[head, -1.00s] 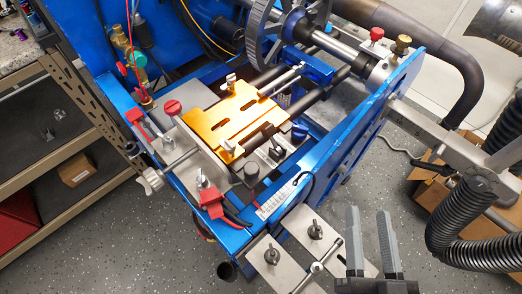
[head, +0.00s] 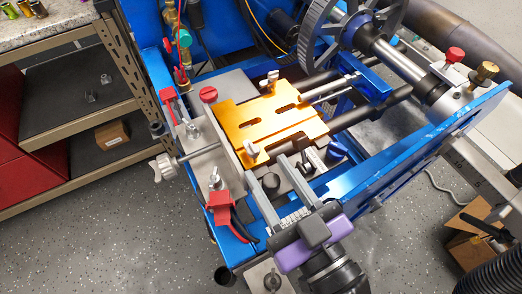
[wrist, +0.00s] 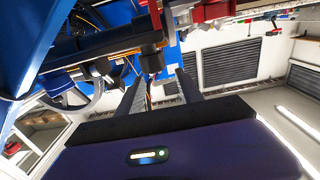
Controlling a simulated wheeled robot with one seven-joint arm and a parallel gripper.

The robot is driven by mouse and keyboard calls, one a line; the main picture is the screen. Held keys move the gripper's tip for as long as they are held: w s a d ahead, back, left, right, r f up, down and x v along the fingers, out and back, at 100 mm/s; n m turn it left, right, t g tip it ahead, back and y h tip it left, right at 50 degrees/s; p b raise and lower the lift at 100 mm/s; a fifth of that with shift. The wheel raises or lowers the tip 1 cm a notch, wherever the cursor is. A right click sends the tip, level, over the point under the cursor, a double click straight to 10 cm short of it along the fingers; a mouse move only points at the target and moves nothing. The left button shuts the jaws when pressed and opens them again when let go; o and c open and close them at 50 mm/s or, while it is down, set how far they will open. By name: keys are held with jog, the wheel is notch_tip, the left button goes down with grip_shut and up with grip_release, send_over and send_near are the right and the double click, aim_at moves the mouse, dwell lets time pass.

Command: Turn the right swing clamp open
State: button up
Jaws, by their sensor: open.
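The gold plate (head: 265,115) lies on the blue rig with two small silver clamp pieces on it. One clamp (head: 272,77) sits at its far edge and the other (head: 251,149) at its near edge; I cannot tell which is the right swing clamp. My gripper (head: 280,165) is open and empty, its two grey fingers pointing at the plate's near edge. The near clamp is just beyond the left fingertip; contact cannot be told. In the wrist view my gripper (wrist: 160,80) has its fingers apart, below a dark cylindrical part (wrist: 150,58).
The blue side rail (head: 420,140) runs along the right. A shaft with a large toothed wheel (head: 312,50) is at the back. Shelves (head: 90,120) stand at left.

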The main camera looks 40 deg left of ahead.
aim_at(256, 153)
jog(key=shift+p+x, duration=0.35)
jog(key=shift+x, duration=1.75)
jog(key=shift+c, duration=0.4)
grip_shut()
